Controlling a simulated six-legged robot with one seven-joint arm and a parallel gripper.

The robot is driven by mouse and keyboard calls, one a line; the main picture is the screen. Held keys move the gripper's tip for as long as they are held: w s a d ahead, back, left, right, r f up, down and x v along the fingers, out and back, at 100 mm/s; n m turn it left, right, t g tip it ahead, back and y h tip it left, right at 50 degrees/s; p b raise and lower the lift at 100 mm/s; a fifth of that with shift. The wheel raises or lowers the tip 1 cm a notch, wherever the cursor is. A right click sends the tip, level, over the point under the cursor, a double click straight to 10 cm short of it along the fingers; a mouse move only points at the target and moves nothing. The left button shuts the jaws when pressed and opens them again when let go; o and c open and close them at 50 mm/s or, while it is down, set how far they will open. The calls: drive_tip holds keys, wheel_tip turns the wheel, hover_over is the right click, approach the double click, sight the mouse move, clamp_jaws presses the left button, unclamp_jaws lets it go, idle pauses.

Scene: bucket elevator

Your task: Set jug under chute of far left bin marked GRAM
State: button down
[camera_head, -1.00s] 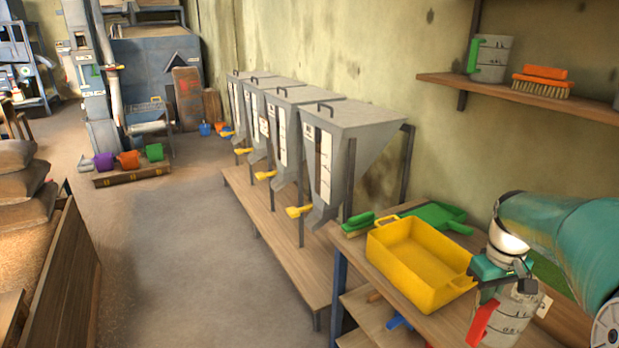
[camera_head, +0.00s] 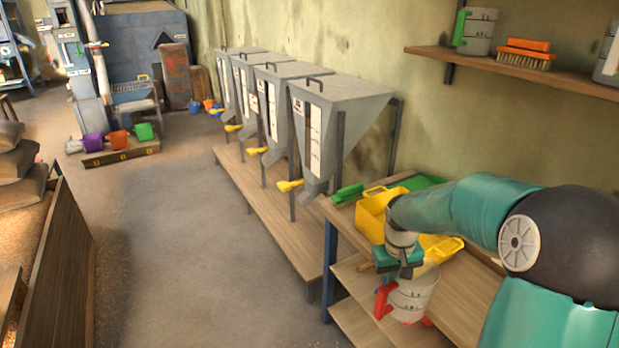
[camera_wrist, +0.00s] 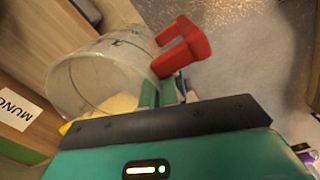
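A clear jug (camera_head: 413,298) with a red handle (camera_wrist: 182,46) hangs in my gripper (camera_head: 405,272), in front of the workbench. The jug also shows in the wrist view (camera_wrist: 98,80), tilted in the picture, with a pale patch low inside; I cannot tell what that is. My gripper is shut on it, a green finger (camera_wrist: 148,93) against it near the handle. The far left bin (camera_head: 224,75) is the farthest in a row of grey hoppers on a low wooden platform (camera_head: 262,210). Its chute is partly hidden, and its mark is too small to read.
Nearer hoppers with yellow levers (camera_head: 290,185) stand in the row. A wooden grain box (camera_head: 65,260) stands at left. The floor (camera_head: 180,230) between is clear.

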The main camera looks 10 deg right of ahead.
drive_tip(key=w+a+f, duration=0.7)
drive_tip(key=a+f, duration=0.3)
drive_tip(key=a, duration=0.1)
drive_tip(key=shift+a, duration=0.3)
drive_tip(key=shift+w+a, duration=0.1)
